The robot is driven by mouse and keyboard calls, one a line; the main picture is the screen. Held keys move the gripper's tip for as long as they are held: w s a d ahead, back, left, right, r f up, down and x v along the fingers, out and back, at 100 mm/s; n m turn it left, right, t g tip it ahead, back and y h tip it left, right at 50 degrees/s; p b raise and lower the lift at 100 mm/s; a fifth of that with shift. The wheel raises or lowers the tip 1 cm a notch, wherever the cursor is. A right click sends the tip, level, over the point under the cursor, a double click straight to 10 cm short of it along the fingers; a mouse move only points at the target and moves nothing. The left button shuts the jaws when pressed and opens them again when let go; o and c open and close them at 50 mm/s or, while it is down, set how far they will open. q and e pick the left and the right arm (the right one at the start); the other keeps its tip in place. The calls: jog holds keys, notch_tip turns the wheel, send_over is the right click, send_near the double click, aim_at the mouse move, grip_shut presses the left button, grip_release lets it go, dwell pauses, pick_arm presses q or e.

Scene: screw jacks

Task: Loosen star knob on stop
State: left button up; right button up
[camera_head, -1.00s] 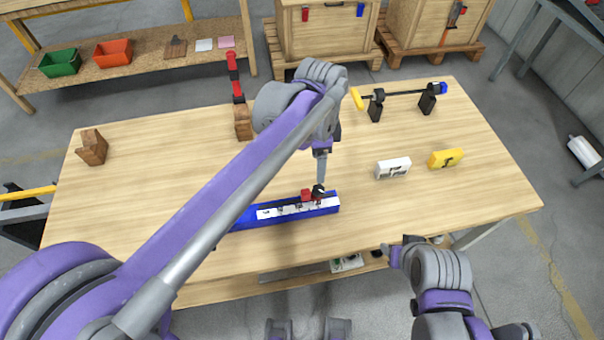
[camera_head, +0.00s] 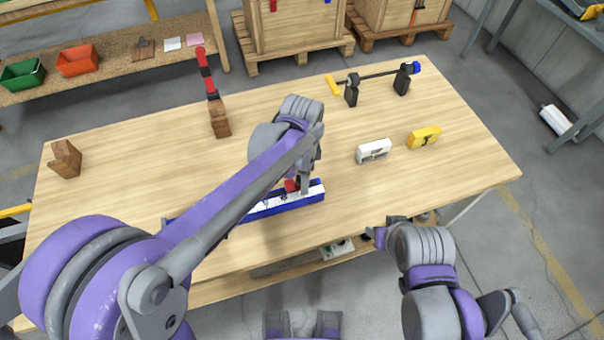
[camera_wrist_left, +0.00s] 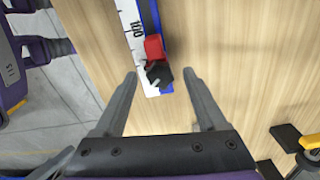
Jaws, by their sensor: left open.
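The blue rail (camera_head: 314,196) with a white scale strip lies near the front edge of the bench. The red stop (camera_head: 291,186) sits near its right end; it also shows in the left wrist view (camera_wrist_left: 154,46). The black star knob (camera_wrist_left: 159,73) is on the stop's side nearest my gripper. My left gripper (camera_wrist_left: 160,78) is open, with one finger on each side of the knob and gaps to both. In the head view my left gripper (camera_head: 304,188) hides the knob. My right gripper (camera_head: 376,236) is at the bench's front edge, its fingers too unclear to read.
A white block (camera_head: 373,151) and a yellow block (camera_head: 424,138) stand to the right on the bench (camera_head: 200,165). A wooden block with a red-and-black piece (camera_head: 219,118) stands at the back left.

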pick_arm(q)
grip_shut()
dwell(0.4)
jog(key=shift+n, duration=0.4)
jog(key=n+b, duration=0.1)
jog(key=n, duration=0.2)
jog(key=shift+n, duration=2.5)
grip_release()
